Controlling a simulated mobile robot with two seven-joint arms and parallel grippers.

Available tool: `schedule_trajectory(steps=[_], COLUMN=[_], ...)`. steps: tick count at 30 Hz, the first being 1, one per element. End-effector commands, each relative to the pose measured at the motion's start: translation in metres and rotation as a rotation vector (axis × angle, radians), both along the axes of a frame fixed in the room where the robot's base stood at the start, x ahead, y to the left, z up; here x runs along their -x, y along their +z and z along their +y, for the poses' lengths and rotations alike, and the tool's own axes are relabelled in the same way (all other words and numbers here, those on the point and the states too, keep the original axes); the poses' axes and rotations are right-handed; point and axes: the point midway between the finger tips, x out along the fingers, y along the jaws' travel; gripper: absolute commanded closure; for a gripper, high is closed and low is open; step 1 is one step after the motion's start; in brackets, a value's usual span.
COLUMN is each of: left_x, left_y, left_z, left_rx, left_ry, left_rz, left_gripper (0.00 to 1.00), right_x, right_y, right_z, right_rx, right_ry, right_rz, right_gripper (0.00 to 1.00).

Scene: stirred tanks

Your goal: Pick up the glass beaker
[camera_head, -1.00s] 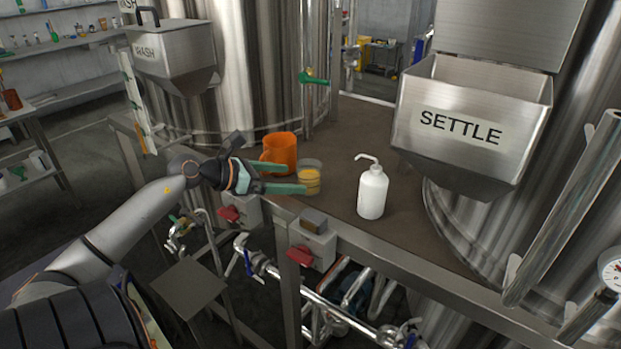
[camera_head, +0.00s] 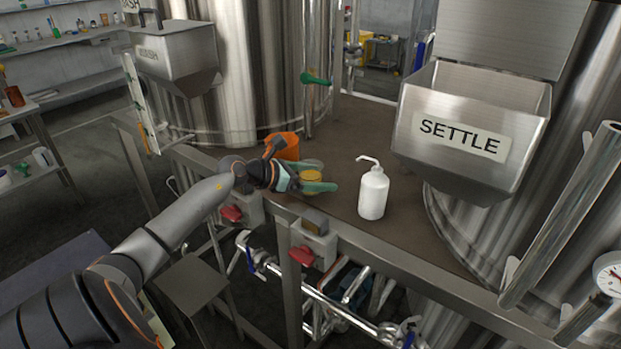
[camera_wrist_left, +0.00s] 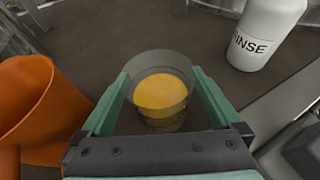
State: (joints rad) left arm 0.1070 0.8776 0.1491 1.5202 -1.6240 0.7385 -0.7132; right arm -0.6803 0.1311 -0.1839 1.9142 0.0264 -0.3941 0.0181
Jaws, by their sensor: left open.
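The glass beaker (camera_head: 312,174) is clear with yellow-orange contents and stands on the brown deck between the tanks. It also shows in the left wrist view (camera_wrist_left: 160,98), upright between the two green fingers. My left gripper (camera_head: 318,177) is open, with one finger on each side of the beaker. In the head view the near finger and the wrist hide part of it. I cannot tell whether either finger touches the glass. My right gripper is not in view.
An orange container (camera_head: 286,147) stands close behind my left gripper. A white RINSE bottle (camera_head: 373,193) with a spout stands to the right. The SETTLE hopper (camera_head: 470,130) overhangs the deck's right side. A grey box with a red handle (camera_head: 302,256) sits at the front edge.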

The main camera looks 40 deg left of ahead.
Motion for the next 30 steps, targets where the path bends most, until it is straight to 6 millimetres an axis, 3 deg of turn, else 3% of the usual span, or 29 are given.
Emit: schedule_trajectory(steps=[11, 30], left_x=[-0.0071, -0.0068], left_y=[-0.003, -0.0028], left_z=[-0.0029, -0.0027], left_rx=[-0.002, -0.002], left_ry=[-0.001, -0.001], left_rz=[-0.001, -0.001], left_gripper=[0.02, 0.73], right_x=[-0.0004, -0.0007], right_y=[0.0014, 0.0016], right_z=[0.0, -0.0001], right_rx=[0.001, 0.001], right_ry=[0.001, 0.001], right_rz=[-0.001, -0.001], right_gripper=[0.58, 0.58])
